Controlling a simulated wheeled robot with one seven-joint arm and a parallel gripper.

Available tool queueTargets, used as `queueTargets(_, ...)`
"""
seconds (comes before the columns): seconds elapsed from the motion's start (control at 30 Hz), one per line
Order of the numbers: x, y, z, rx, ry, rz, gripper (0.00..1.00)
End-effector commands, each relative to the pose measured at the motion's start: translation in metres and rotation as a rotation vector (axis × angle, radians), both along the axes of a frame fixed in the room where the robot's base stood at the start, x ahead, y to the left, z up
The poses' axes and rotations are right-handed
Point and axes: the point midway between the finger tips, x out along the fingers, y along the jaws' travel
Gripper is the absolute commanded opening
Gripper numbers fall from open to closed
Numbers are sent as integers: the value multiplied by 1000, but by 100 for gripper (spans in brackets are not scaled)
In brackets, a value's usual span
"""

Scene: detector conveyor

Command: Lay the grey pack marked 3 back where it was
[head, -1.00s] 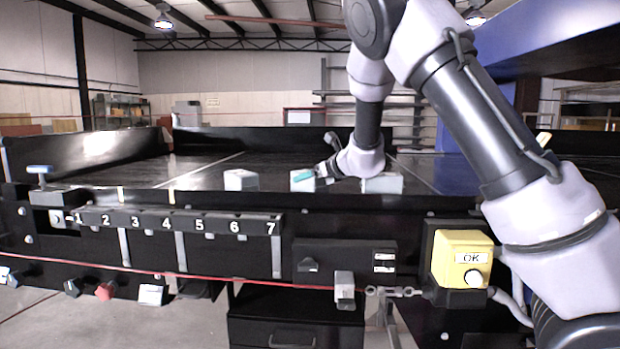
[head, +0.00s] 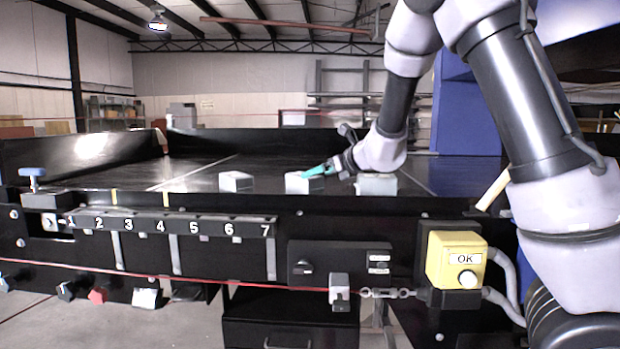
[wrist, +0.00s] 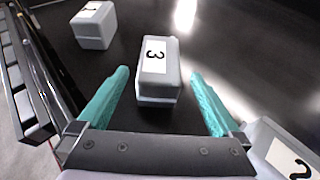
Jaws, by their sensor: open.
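The grey pack marked 3 (head: 304,185) rests on the dark belt (head: 200,168), in the middle of a row of three packs. In the wrist view the pack marked 3 (wrist: 158,70) lies between my two teal fingers, with a visible gap on each side. My gripper (wrist: 160,74) is open, and neither finger appears to press on the pack. In the head view my gripper (head: 318,170) reaches in from the right at the pack's upper right, and only part of the fingers shows.
A grey pack (head: 236,181) stands to the left, its mark hard to read. A pack marked 2 (wrist: 288,152) is close beside my right finger in the wrist view. A numbered rail (head: 170,224) and a yellow OK button box (head: 456,258) line the front. The belt behind is clear.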

Motion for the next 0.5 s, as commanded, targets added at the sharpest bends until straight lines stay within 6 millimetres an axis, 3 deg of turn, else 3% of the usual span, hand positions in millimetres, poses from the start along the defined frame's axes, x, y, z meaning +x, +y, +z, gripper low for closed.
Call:
queueTargets(0.2, -22, -21, 13, 2, 0, 1, 100)
queueTargets(0.5, -30, -28, 16, -2, 0, 2, 100)
